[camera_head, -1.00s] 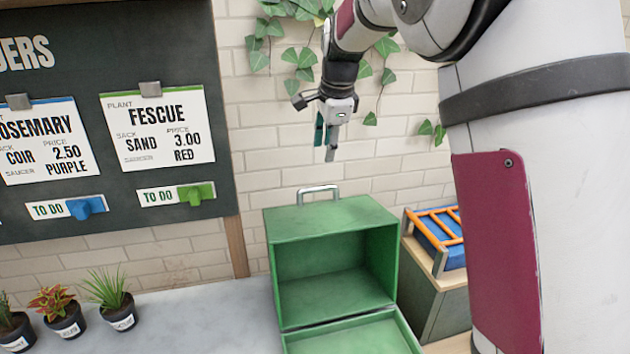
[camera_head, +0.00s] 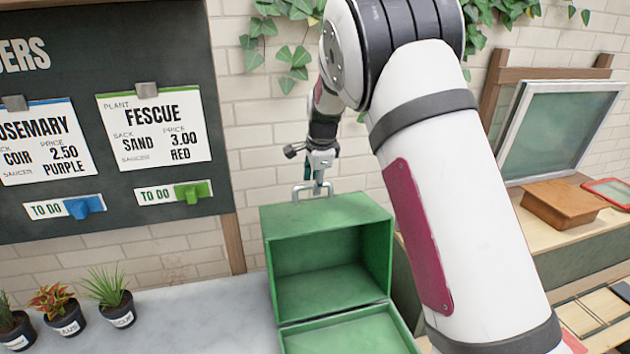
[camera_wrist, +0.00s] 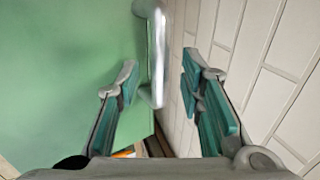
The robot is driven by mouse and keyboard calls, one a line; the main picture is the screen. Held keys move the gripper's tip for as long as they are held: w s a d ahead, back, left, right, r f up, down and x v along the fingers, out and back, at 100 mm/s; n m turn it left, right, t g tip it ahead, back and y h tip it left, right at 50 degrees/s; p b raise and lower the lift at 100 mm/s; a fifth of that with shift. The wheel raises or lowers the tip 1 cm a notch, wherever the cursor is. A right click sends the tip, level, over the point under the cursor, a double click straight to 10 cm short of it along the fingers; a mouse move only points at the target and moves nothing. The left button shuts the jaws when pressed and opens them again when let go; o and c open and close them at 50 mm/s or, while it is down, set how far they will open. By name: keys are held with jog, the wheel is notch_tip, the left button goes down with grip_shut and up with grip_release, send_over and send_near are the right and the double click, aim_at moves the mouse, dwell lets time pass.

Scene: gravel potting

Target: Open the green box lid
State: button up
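The green box (camera_head: 268,240) stands on the counter with its front open and its inside visibly empty. A green panel with a raised rim (camera_head: 350,335) lies lowered in front of the opening. A metal handle (camera_head: 297,191) stands on top of the box near its back edge. My gripper (camera_head: 318,188) points down at this handle, over the top of the box. In the wrist view my gripper (camera_wrist: 164,78) is open, with its teal-padded fingers apart. The handle (camera_wrist: 158,50) shows between and beyond the fingertips, with visible gaps on both sides.
A brick wall (camera_head: 255,150) rises close behind the box. Small potted plants (camera_head: 110,295) stand on the grey counter (camera_head: 200,315) at left. A dark board (camera_head: 150,70) with order cards hangs above them. A brown wooden box (camera_head: 562,203) sits at right.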

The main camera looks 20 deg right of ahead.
jog(key=shift+f, duration=0.15)
jog(key=shift+c, duration=0.6)
grip_shut()
